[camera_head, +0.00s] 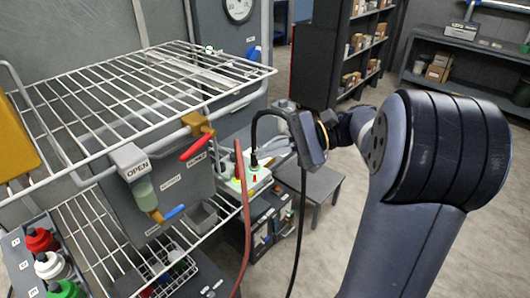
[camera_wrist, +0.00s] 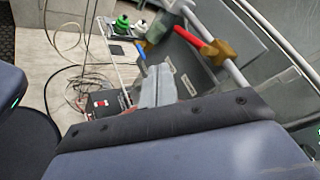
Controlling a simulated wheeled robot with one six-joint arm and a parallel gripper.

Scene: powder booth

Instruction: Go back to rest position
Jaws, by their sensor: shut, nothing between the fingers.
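My arm reaches in from the right in the head view, bent at a large dark joint. My gripper (camera_head: 262,154) is at its far end, in front of the wire rack and above a light control box (camera_head: 247,183) with coloured buttons. In the wrist view my gripper (camera_wrist: 157,88) shows as grey fingers closed together, with nothing seen between them. A valve with a red handle (camera_head: 194,146) is to the left of the gripper in the head view. A black cable hangs from near my wrist.
A white wire rack (camera_head: 150,75) fills the left, with a blue-handled valve (camera_head: 172,213) and a grey panel below. A red hose (camera_head: 243,220) hangs near the arm. Bottles (camera_head: 48,264) stand lower left. A low grey table (camera_head: 325,182) stands behind; floor is open right.

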